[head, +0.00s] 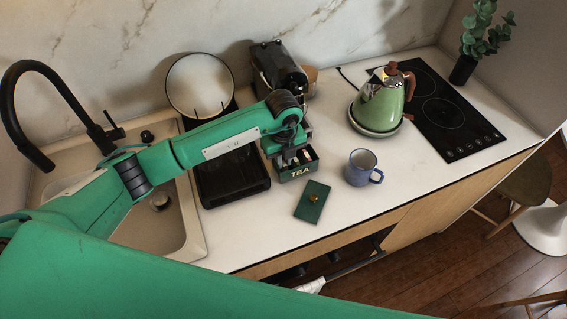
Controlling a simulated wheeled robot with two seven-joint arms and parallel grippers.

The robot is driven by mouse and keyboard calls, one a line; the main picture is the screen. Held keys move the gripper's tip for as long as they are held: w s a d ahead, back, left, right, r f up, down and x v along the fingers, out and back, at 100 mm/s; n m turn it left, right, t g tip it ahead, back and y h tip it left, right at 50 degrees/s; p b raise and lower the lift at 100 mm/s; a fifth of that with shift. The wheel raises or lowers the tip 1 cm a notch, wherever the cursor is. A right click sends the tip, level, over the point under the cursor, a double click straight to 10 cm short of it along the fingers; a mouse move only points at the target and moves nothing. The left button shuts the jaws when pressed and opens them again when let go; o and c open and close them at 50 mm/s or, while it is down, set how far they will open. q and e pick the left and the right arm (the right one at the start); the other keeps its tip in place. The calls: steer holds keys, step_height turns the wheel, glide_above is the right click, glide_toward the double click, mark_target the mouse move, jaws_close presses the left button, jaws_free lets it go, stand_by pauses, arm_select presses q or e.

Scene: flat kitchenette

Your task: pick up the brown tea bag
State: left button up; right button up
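The dark green tea box (298,173), lettered TEA, stands open on the white counter. Small packets (309,155) show inside it, too small to tell apart. I cannot pick out the brown tea bag; it may be hidden by the gripper or the box wall. My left gripper (291,158) points down at the box opening, with its fingertips at or just inside the left part. Whether its fingers are open or shut is too small to tell. My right gripper is not in view.
A green lid (312,202) with a gold knob lies in front of the box. A blue mug (361,168) stands to the right, with a green kettle (380,103) behind it. A black coffee machine (278,68) is behind the box, a black tray (233,180) left.

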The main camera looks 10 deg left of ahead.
arm_select(q)
steer(key=shift+f, duration=0.35)
jaws_close()
steer(key=shift+r, duration=0.15)
